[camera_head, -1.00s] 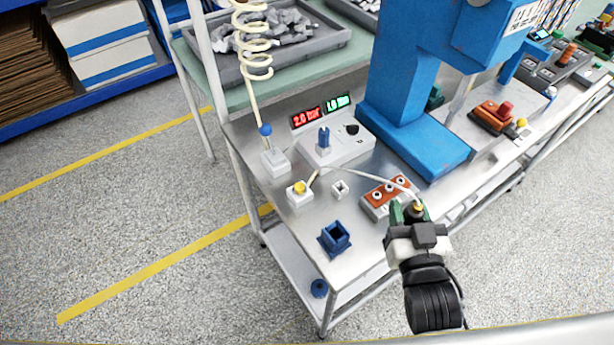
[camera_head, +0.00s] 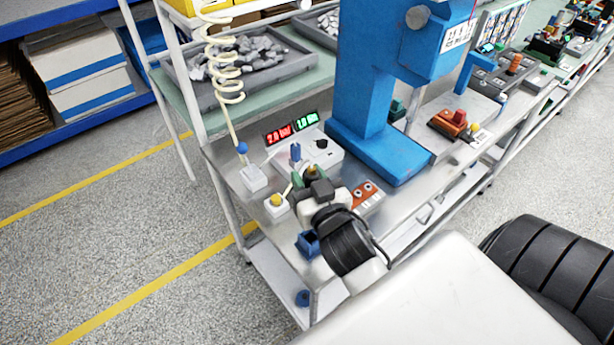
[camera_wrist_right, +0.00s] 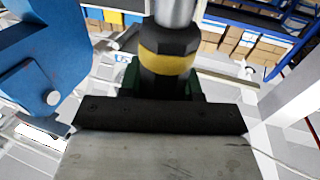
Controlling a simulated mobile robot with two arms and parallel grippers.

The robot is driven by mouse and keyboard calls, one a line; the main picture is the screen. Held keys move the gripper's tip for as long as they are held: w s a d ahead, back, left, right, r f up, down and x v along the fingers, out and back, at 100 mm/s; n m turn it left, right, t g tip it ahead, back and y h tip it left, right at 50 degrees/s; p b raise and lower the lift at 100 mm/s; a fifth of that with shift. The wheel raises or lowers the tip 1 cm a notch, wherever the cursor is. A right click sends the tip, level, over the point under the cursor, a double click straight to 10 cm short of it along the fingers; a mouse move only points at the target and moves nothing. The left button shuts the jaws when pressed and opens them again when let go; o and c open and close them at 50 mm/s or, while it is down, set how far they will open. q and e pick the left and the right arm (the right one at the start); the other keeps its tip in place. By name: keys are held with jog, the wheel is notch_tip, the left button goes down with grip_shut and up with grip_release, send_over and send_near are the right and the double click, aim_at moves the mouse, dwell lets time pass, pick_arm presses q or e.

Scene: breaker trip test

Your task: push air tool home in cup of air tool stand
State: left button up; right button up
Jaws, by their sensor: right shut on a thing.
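The cream coiled hose (camera_head: 224,75) hangs down to a blue ball-topped piece, which I take as the air tool (camera_head: 242,148). Its lower end stands in a white block, the likely stand (camera_head: 254,180); how deep it sits is too small to tell. My right gripper (camera_head: 309,173) is right of this block, over the bench. Its green fingers are shut on a black tool with a yellow band (camera_wrist_right: 168,60) and a steel shaft, which fills the middle of the wrist view. In the head view, my wrist mostly hides that tool. My left gripper is not in view.
A white block with a yellow button (camera_head: 276,203) stands left of my gripper. A pressure display (camera_head: 292,131) and a blue press (camera_head: 365,120) stand behind. A blue open box (camera_head: 308,244) and an orange block (camera_head: 367,196) are close to my wrist.

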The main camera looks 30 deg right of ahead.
jog(key=shift+s+f+b, duration=0.1)
jog(key=shift+f+b, duration=0.6)
jog(key=shift+f, duration=0.25)
pick_arm(q)
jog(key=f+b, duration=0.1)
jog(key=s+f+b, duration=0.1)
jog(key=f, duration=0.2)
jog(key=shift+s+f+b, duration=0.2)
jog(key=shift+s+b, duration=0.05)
jog(key=shift+b, duration=0.15)
pick_arm(e)
notch_tip(320, 180, down, 4)
jog(key=shift+r, duration=0.1)
pick_arm(q)
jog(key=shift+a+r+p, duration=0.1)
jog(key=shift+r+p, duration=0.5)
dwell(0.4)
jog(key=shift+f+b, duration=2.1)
jog(key=shift+b, duration=0.05)
pick_arm(e)
jog(key=shift+f, duration=3.05)
jog(key=o, duration=1)
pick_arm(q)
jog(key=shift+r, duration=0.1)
